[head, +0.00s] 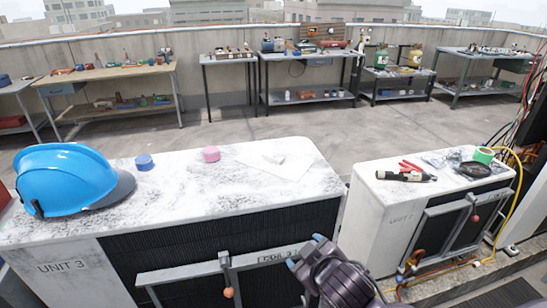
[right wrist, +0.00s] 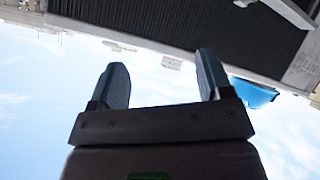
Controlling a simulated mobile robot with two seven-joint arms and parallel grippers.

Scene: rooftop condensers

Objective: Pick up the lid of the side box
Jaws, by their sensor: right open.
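My right gripper (head: 305,251) is in front of the condenser marked UNIT 3 (head: 62,266), near the right part of its dark grille. In the right wrist view the same gripper (right wrist: 161,64) has its two fingers wide apart with nothing between them. That view is tilted, with sky below and a dark grille (right wrist: 190,22) at the top. I cannot pick out a side box or its lid in either view. My left gripper is not in view.
A blue hard hat (head: 68,178), a blue roll (head: 145,162), a pink roll (head: 211,154) and a white sheet (head: 283,162) lie on UNIT 3. A smaller condenser (head: 385,218) at right carries tools and tape. Workbenches (head: 105,73) line the parapet; the floor between is clear.

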